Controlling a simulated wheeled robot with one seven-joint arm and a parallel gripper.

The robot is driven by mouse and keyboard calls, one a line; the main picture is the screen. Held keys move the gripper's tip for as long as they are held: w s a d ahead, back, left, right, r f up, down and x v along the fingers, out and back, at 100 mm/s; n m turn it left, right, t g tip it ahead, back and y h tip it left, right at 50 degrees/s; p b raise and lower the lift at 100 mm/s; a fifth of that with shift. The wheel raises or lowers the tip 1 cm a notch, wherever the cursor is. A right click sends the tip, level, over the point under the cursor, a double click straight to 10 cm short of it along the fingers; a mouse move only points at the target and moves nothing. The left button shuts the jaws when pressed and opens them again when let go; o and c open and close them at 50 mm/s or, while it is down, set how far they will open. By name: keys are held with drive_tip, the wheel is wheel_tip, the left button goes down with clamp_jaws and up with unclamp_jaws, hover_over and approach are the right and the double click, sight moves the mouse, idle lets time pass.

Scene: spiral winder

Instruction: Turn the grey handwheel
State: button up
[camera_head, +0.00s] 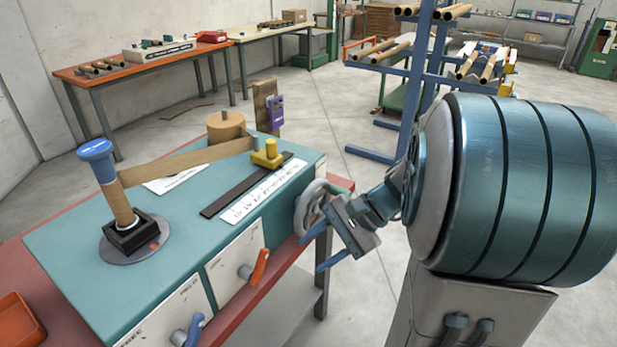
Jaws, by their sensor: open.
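The grey handwheel (303,208) is on the right side of the teal winder box (90,265), near its far end. Its rim shows as a pale ring, partly hidden by my gripper. My gripper (322,247) is at the right of the wheel, with two blue fingers spread apart and pointing left and down. The upper finger is close to the lower part of the rim; I cannot tell whether it touches. Nothing shows between the fingers.
The winder stands on a red-edged table (277,285). An orange lever (259,267) and a blue lever (193,330) stick out from its front. A blue-topped spindle (120,195) stands on top. A blue rack with tubes (410,60) is behind my arm. Floor between is clear.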

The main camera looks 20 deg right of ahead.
drive_tip(key=w+d+f+m+t+y+b, duration=0.15)
drive_tip(key=w+d+m+t, duration=0.35)
drive_tip(key=d, duration=0.6)
drive_tip(key=w+d+f+m+t+b, duration=0.2)
drive_tip(key=d+m+t+b, duration=0.1)
drive_tip(key=d+m+t, duration=0.6)
drive_tip(key=w+a, duration=0.2)
drive_tip(key=w, duration=0.1)
drive_tip(key=w+a+n+g, duration=0.1)
drive_tip(key=w+a, duration=0.1)
drive_tip(key=w, duration=0.2)
drive_tip(key=w+a+n, duration=0.1)
drive_tip(key=w+a, duration=0.2)
drive_tip(key=w, duration=0.1)
drive_tip(key=shift+w, duration=0.1)
clamp_jaws()
